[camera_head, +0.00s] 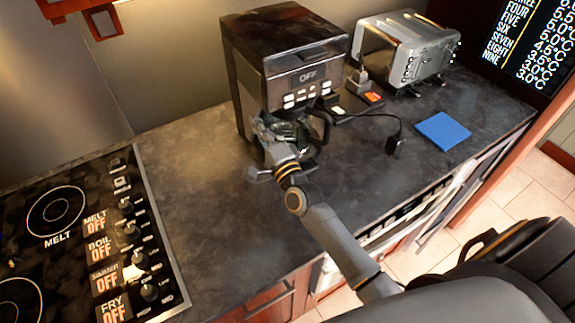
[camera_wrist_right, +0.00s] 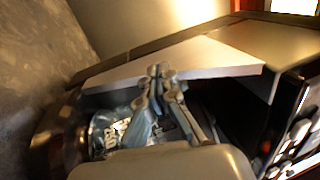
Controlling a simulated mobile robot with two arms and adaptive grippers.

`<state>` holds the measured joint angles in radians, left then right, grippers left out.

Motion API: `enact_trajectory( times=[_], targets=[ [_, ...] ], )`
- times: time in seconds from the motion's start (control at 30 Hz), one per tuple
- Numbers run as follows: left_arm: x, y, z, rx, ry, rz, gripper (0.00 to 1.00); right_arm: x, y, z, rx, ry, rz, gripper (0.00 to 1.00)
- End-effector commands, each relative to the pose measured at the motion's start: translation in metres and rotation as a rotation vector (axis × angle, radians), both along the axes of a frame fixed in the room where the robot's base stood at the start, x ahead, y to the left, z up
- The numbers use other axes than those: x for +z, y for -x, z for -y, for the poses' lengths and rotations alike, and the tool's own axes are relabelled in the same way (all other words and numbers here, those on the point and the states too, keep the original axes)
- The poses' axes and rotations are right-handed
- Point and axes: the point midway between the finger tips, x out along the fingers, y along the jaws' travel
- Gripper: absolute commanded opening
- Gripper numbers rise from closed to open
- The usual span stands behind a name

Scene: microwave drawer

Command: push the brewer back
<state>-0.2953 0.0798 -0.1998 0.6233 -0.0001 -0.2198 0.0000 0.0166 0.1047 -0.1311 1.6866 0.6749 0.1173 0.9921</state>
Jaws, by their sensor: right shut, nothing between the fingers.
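The brewer (camera_head: 285,55) is a dark coffee machine with an "OFF" display and light buttons, standing upright on the counter. Its glass carafe (camera_head: 290,130) sits in the lower bay with a black handle at the right. My right gripper (camera_head: 268,132) is at the brewer's front, by the carafe, shut and empty. In the right wrist view the gripper (camera_wrist_right: 160,78) has its fingertips close to the brewer's pale panel (camera_wrist_right: 190,62). I cannot tell whether they touch. The gripper and wrist hide part of the carafe and bay. My left gripper is not in view.
A silver toaster (camera_head: 405,50) stands right of the brewer, with a socket and black cable (camera_head: 385,115) between. A blue square (camera_head: 443,131) lies near the counter's right end. A cooktop (camera_head: 80,235) with knobs is at the left. The counter (camera_head: 200,180) between is clear.

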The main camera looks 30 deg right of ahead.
Motion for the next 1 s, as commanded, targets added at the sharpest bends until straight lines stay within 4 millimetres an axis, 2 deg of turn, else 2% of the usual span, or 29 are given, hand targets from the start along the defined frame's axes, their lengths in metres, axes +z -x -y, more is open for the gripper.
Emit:
enact_trajectory(
  times=[0.3, 0.5, 0.73, 1.0],
  targets=[
    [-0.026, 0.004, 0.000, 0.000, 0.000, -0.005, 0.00, 0.000, -0.055, -0.004, -0.002, -0.001, 0.008, 0.00],
    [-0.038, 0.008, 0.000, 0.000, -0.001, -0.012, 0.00, 0.001, -0.081, -0.006, -0.002, -0.002, 0.008, 0.00],
    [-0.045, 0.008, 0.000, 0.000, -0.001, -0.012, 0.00, 0.002, -0.098, -0.007, -0.002, -0.001, 0.006, 0.00],
    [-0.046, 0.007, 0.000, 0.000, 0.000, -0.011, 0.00, 0.004, -0.103, -0.007, -0.002, -0.001, 0.006, 0.00]
  ],
)
